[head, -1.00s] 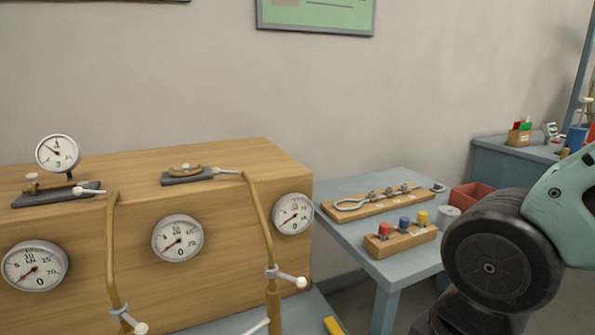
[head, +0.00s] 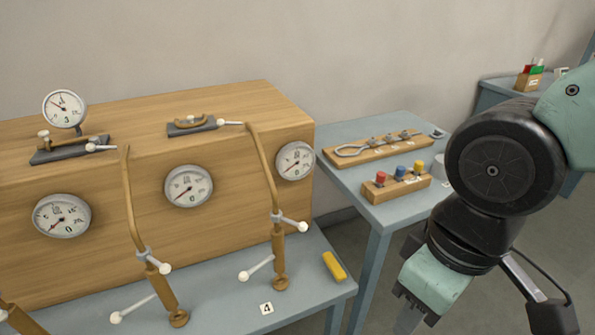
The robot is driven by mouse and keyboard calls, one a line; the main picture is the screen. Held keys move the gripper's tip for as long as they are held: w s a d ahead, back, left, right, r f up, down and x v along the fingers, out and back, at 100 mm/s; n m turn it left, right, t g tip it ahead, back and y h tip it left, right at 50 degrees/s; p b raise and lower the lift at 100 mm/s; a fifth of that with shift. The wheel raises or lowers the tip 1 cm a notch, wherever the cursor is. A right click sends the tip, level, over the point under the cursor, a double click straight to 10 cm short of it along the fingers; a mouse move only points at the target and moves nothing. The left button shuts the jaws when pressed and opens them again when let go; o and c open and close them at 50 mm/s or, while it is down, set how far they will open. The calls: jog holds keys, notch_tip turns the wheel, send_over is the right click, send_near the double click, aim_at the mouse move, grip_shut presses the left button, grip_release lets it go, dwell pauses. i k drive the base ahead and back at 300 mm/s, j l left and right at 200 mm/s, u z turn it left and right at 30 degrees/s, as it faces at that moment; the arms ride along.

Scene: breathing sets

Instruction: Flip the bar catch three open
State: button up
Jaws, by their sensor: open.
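Two catches with grey plates, brass bars and white-knobbed levers sit on top of the wooden cabinet (head: 90,250): a left catch (head: 70,150) and a right catch (head: 200,125). Two upright brass pipes, a left pipe (head: 130,210) and a right pipe (head: 264,175), carry more white-knobbed levers. A label "4" (head: 267,308) lies by the right pipe's foot. I cannot tell which catch is number three. My gripper (head: 410,315) is partly in view at the bottom edge, pointing down, open, right of the cabinet and apart from every catch. Its fingertips are mostly cut off.
Round gauges (head: 189,186) line the cabinet front. A yellow block (head: 334,266) lies on the blue-grey bench (head: 315,290). A side table (head: 345,185) holds a wooden rack (head: 375,150) and a block with coloured knobs (head: 395,188). Open floor shows at the lower right.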

aim_at(90, 147)
jog(key=j+u, duration=0.15)
jog(key=u, duration=1.15)
